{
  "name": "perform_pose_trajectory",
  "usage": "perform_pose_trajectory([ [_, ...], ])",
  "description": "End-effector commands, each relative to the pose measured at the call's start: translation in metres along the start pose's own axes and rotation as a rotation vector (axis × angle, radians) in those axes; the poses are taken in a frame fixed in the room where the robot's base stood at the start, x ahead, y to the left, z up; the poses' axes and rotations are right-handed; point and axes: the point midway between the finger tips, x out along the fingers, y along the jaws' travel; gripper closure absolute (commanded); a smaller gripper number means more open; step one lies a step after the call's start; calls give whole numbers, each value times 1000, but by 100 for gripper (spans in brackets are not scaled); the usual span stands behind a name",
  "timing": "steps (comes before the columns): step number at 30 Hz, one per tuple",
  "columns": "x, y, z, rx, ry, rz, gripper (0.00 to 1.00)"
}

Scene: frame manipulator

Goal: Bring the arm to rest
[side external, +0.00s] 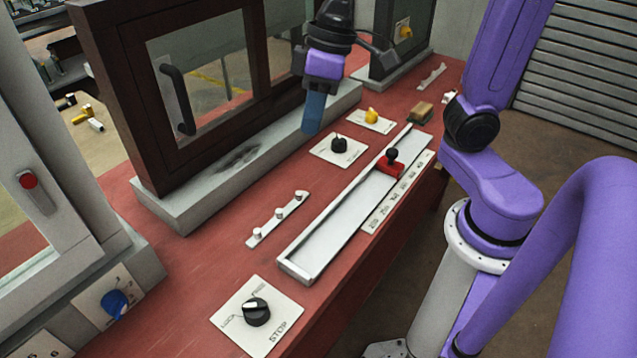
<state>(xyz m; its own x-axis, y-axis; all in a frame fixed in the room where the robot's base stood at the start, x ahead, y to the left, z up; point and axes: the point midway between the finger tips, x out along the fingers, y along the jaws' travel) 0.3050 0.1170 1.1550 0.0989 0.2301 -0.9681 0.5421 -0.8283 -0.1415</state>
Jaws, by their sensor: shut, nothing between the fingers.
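My gripper (312,115) hangs near the upper middle of the side external view, with its blue fingers pointing down. The fingers are together and hold nothing. They are above the far part of the red panel, in front of the dark window frame and behind the black knob on its white plate (339,144). I cannot tell whether the fingertips touch anything. My purple arm stands at the right.
A slide track (325,240) with a red slider (388,166) runs along the panel (205,285). A dark-framed window (128,100) with a handle (176,98) stands behind. A black knob (257,310) sits in front, a yellow knob (371,115) farther back.

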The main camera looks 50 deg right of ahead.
Motion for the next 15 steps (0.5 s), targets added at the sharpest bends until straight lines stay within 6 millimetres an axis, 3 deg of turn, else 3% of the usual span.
perform_pose_trajectory([
  [1, 7, -5, 18, -52, -25, 6, 100],
  [9, 36, -16, 104, -322, -139, 44, 100],
  [15, 48, -14, 151, -474, -194, 66, 100],
])
